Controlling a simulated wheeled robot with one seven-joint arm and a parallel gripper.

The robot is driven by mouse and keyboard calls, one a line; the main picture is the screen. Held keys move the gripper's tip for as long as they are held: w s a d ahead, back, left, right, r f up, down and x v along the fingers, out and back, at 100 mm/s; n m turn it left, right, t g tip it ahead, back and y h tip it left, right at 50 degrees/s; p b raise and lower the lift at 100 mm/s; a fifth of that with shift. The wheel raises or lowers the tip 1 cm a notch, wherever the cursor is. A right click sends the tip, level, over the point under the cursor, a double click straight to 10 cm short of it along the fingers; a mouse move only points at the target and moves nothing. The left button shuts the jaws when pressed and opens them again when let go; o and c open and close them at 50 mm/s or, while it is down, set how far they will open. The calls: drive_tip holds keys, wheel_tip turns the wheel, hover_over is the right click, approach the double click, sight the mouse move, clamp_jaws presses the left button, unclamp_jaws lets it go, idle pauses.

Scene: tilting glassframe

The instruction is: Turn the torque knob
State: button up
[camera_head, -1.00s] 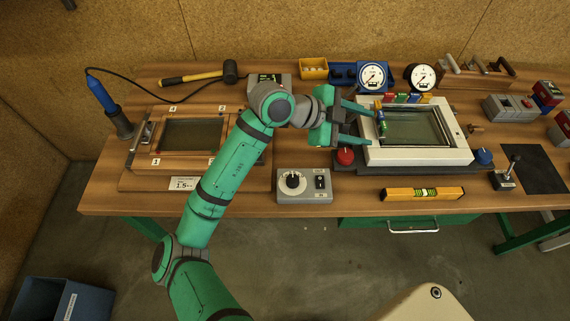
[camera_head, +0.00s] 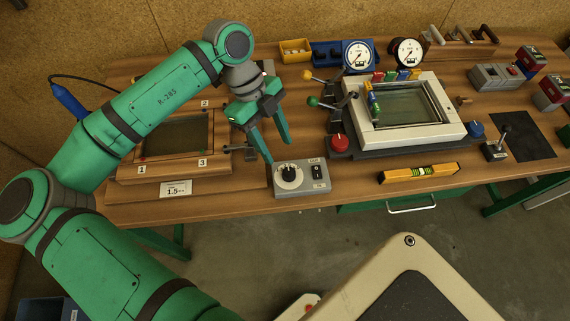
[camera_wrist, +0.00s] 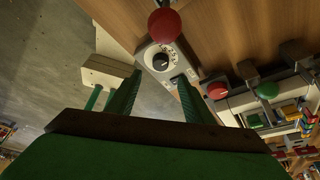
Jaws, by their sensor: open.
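The torque knob (camera_head: 289,172) is a black knob on a pale round dial, on top of a grey control box (camera_head: 316,187) near the bench's front edge. The box also has a black switch (camera_head: 317,172) to the knob's right. My gripper (camera_head: 278,150) is open and empty, pointing down just above and behind the knob. In the wrist view the knob (camera_wrist: 160,65) shows between and a little beyond the open fingertips (camera_wrist: 158,79). I cannot tell whether a finger touches the box.
A wooden frame (camera_head: 140,172) lies left of the box. A white glass frame (camera_head: 447,118) on a dark base with a red knob (camera_head: 338,144) stands to the right. A yellow level (camera_head: 395,176) lies at the front. A red ball (camera_wrist: 165,25) shows beyond the knob in the wrist view.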

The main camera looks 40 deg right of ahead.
sight(289, 172)
drive_tip(key=x, duration=0.9)
drive_tip(key=shift+s, duration=0.15)
drive_tip(key=c, duration=1)
